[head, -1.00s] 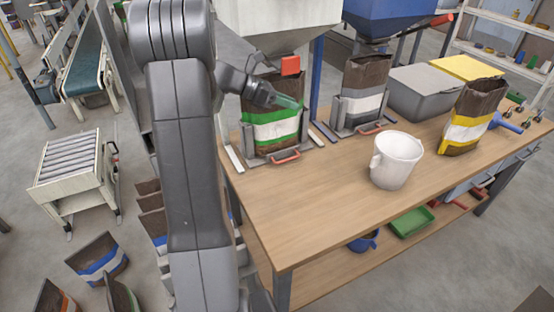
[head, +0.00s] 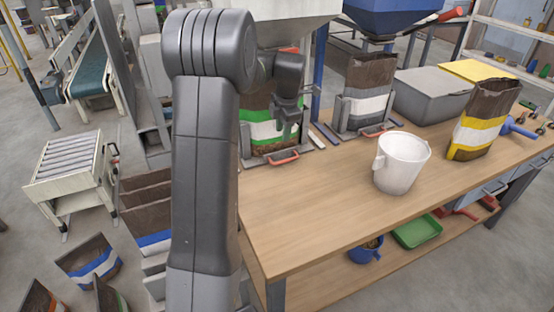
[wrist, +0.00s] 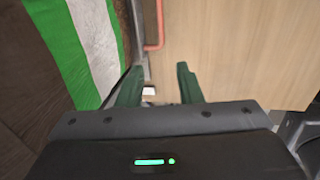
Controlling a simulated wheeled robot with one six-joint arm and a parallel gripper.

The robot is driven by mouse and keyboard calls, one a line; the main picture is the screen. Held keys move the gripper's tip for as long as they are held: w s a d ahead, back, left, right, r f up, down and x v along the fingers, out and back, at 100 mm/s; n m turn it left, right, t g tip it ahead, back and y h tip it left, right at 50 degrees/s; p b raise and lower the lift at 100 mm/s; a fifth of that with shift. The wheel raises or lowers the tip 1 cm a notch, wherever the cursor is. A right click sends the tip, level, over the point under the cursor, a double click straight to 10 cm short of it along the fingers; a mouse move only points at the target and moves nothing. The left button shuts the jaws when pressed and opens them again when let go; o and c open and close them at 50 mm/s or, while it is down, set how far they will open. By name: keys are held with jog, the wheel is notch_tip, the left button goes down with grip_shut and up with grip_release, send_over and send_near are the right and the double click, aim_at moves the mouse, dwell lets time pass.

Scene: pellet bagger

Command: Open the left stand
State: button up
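The left stand (head: 248,160) is a grey frame at the back left of the workbench, with a red handle (head: 283,158) low at its front. A brown bag with green and white bands (head: 258,133) stands upright in it. My gripper (head: 289,132) points down in front of the bag's right side, above the handle. In the wrist view my gripper (wrist: 158,86) is open, with nothing between its two dark green fingers. There the red handle (wrist: 158,28) shows beyond the fingertips, and the bag (wrist: 80,45) is on the left. My arm hides part of the stand's left side.
A second stand (head: 345,118) with a grey-banded bag is to the right. A white jug (head: 401,163), a yellow-banded bag (head: 481,125) and a grey bin (head: 432,95) stand on the workbench (head: 320,215). The bench front is clear left of the jug.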

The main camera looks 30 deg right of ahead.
aim_at(280, 163)
jog(key=f, duration=0.4)
jog(key=w+f, duration=0.1)
jog(key=f, duration=0.3)
jog(key=w+f, duration=0.1)
jog(key=f, duration=0.4)
jog(key=shift+w+d, duration=0.15)
jog(key=shift+w, duration=0.05)
grip_shut()
